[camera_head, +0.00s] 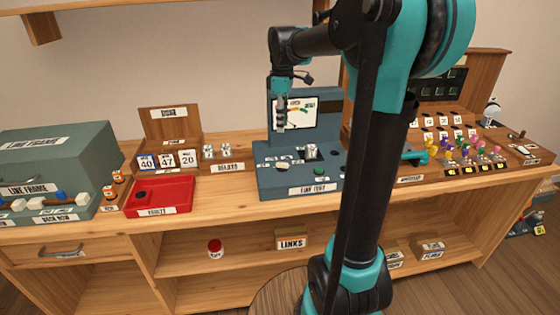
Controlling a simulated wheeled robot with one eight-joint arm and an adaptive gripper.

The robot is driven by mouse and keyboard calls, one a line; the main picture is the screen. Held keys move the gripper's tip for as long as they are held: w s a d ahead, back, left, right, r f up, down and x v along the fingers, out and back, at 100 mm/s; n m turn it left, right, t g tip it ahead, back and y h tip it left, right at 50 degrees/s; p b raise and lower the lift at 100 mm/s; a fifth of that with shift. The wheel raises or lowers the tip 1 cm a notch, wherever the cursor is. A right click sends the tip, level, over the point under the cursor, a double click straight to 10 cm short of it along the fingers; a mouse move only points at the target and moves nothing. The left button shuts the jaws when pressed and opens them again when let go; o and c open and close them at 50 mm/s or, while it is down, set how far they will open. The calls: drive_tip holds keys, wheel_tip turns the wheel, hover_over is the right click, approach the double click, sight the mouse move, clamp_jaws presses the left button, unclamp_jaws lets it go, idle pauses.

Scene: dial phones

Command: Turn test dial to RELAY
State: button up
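The grey-blue LINE TEST unit (262,182) stands on the middle of the wooden bench, with an upright back panel and a lit screen (310,116). A small dark and silver knob (312,152), which looks like the test dial, rises from its sloped top. Small white labels lie to the left of the knob; their words and the dial's setting are too small to read. My gripper (280,128) hangs pointing down in front of the screen's left edge, above and left of the knob and apart from it. Its fingers look close together, but I cannot tell whether they are shut.
A green button (319,171) sits in front of the knob. Left stand a red tray (178,190), a number-card stand (170,130), a relays block (228,166) and a grey-green LINE FRAME case (60,150). Right, partly behind my arm, is a switchboard (480,165) with colored plugs.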

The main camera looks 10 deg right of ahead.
sight(282, 163)
wheel_tip(282, 163, down, 15)
drive_tip(key=shift+f, duration=0.2)
drive_tip(key=shift+c, duration=0.3)
clamp_jaws()
